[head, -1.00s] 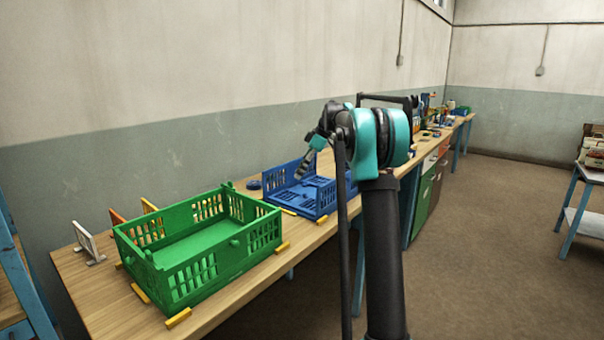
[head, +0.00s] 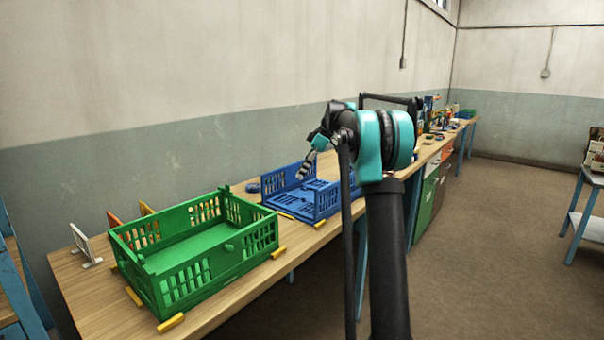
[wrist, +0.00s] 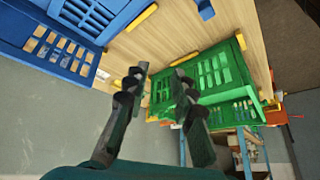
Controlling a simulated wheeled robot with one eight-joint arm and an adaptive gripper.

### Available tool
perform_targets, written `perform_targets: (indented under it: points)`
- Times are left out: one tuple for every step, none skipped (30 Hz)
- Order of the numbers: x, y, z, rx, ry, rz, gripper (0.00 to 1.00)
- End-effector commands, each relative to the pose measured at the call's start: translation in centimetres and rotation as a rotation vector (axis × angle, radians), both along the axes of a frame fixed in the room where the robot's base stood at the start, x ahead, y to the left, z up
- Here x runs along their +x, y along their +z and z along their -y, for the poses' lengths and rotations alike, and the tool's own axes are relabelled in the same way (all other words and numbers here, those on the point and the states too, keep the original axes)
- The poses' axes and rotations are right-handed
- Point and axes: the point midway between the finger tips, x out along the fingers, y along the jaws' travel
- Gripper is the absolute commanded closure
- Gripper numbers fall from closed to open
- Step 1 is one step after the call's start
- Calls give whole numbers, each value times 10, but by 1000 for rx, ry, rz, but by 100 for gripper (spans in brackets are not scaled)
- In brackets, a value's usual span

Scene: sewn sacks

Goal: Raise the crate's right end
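The blue crate (head: 321,207) lies on the bench with one tall wall standing at its back left; its other sides look low or folded, and part of its right side is hidden behind my arm. The green crate (head: 205,283) stands nearer with its walls upright. My gripper (head: 302,174) is above the blue crate's back wall in the head view, apart from it. In the wrist view my gripper (wrist: 159,70) is open with nothing between the fingers. The blue crate (wrist: 95,20) shows at upper left there and the green crate (wrist: 205,75) beyond the fingers.
Yellow blocks (head: 171,323) lie on the wooden bench (head: 85,295) around the crates. Clutter fills the bench's far end. The floor at right is clear up to a blue-legged table (head: 590,205).

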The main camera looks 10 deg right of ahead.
Motion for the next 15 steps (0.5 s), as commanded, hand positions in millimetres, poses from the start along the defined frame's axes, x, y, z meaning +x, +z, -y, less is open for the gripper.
perform_targets:
  points:
    - [0, 4, 3, 0, -1, 0, 75]
    - [0, 8, 5, 0, -2, 0, 75]
    - [0, 13, 8, 0, -2, 0, 75]
    - [0, 18, 11, 0, -2, 0, 75]
    - [0, 23, 14, 0, -2, 0, 75]
    - [0, 30, 18, 0, -2, 0, 75]
    - [0, 36, 22, 0, -2, 0, 75]
    - [0, 41, 25, 0, -3, 1, 75]
    - [0, 49, 29, 0, -3, 1, 75]
    - [0, 54, 32, 0, -3, 1, 75]
    - [0, 59, 35, 0, -2, 0, 75]
    - [0, 66, 39, 0, -2, 0, 75]
    - [0, 71, 42, 0, -2, 0, 75]
    - [-1, 75, 45, 0, -2, 0, 75]
    - [-1, 80, 48, 0, -1, -1, 75]
